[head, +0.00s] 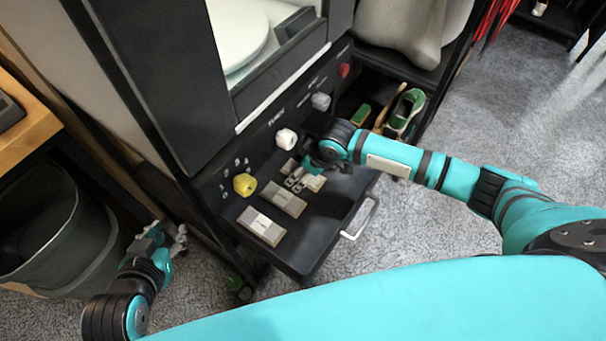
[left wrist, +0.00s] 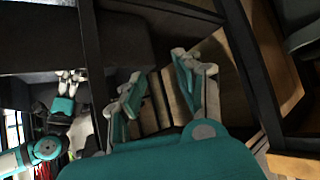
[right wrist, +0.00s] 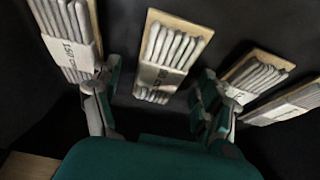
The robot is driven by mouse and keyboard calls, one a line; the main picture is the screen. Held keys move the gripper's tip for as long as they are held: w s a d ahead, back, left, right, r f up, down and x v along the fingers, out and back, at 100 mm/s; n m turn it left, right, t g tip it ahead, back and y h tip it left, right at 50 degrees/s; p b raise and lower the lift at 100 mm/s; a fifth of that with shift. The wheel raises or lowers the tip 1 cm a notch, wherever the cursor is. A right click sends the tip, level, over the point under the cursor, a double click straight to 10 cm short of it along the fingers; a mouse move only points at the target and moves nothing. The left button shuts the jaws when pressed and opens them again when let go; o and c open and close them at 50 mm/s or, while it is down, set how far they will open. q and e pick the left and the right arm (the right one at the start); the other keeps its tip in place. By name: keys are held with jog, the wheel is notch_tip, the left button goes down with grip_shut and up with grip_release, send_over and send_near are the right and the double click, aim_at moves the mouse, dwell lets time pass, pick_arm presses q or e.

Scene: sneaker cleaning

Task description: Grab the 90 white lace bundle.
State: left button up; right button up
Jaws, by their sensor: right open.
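Several white lace bundles with paper bands lie in a row on the dark pull-out tray (head: 325,225). Two lie clear of the gripper in the head view, a near bundle (head: 261,226) and a second bundle (head: 284,198). In the right wrist view a bundle (right wrist: 170,50) lies ahead between the fingers, with another bundle (right wrist: 68,35) to the left and others to the right. I cannot surely read 90 on any band. My right gripper (head: 302,181) is open and empty over the tray's far end, partly covering bundles there. My left gripper (head: 168,240) is open and empty, low left of the cabinet.
Yellow (head: 244,184), white (head: 286,139), grey and red knobs line the panel behind the tray. A metal handle (head: 362,217) is on the tray front. A grey bin (head: 60,240) stands left, and a green-and-white shoe (head: 406,112) sits on the shelf at right.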

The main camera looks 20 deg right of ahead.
jog(key=c, duration=1.1)
jog(key=shift+o, duration=0.2)
jog(key=shift+r, duration=0.15)
